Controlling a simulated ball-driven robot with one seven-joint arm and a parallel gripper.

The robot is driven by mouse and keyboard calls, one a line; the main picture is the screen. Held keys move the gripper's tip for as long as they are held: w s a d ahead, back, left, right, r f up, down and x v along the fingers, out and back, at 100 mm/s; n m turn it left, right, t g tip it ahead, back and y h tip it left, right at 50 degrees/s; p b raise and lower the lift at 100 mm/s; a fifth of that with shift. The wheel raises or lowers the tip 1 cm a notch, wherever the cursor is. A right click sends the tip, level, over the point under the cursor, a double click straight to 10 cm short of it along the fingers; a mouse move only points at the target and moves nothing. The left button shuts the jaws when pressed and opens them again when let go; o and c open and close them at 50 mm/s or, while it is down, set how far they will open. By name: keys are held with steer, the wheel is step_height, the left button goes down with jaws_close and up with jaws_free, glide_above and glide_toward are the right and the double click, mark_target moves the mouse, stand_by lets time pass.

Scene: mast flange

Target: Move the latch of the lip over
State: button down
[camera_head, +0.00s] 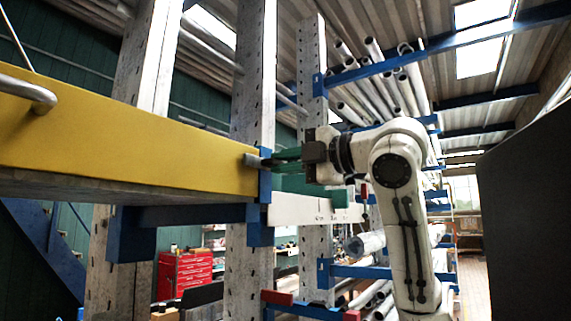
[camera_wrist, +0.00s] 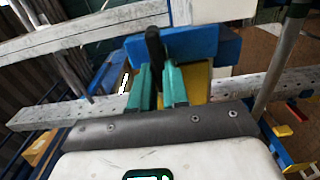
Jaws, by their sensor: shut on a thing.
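The latch is a small dark grey peg (camera_head: 252,160) at the right end of the yellow beam (camera_head: 130,145), beside a blue upright piece (camera_head: 265,187) that seems to be the lip. My gripper (camera_head: 276,160) reaches it from the right with its green fingers. In the wrist view the latch shows as a dark upright bar (camera_wrist: 153,45) between the two green fingertips of my gripper (camera_wrist: 161,75), in front of a blue block (camera_wrist: 205,44). The fingers are shut on the latch. Its lower part is hidden by the fingers.
Grey perforated posts (camera_head: 252,90) stand behind the beam. A bent metal handle (camera_head: 35,93) sticks out of the yellow beam at the left. Racks of pipes (camera_head: 385,85) and a red tool cabinet (camera_head: 185,272) are farther back. A large dark panel (camera_head: 530,190) fills the right side.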

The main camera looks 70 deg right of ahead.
steer(key=shift+f, duration=0.1)
stand_by(0.3)
steer(key=c, duration=1.1)
jaws_free()
steer(key=b+v, duration=0.2)
steer(key=v, duration=0.8)
steer(key=shift+s+a+b, duration=0.2)
steer(key=shift+s+b, duration=0.1)
steer(key=shift+s, duration=0.05)
steer(key=shift+s, duration=0.1)
